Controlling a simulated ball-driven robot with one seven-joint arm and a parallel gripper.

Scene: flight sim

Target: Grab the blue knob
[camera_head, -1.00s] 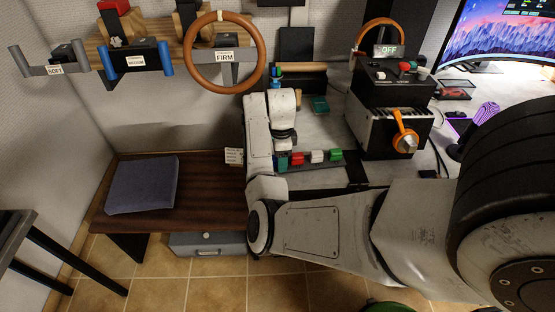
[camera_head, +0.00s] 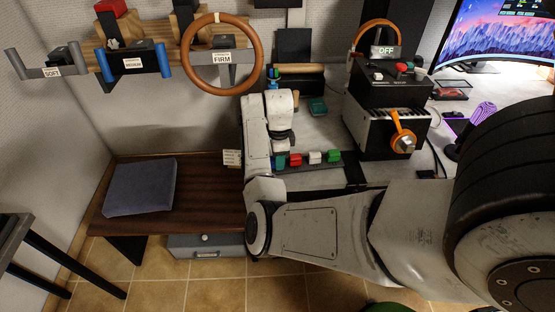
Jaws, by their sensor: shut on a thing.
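The blue knob (camera_head: 280,162) is at the left end of a row of coloured knobs on a dark strip on the desk. My gripper (camera_head: 281,150) points down at this left end, with its dark fingers around the blue knob. The fingers are small and partly hidden by my own wrist, but they appear shut on the knob. Only part of the blue knob shows.
To its right on the strip are a red knob (camera_head: 295,160), a white knob (camera_head: 314,157) and a green knob (camera_head: 333,156). A black control box (camera_head: 385,95) with an orange lever stands further right. A steering wheel (camera_head: 257,66) hangs above left.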

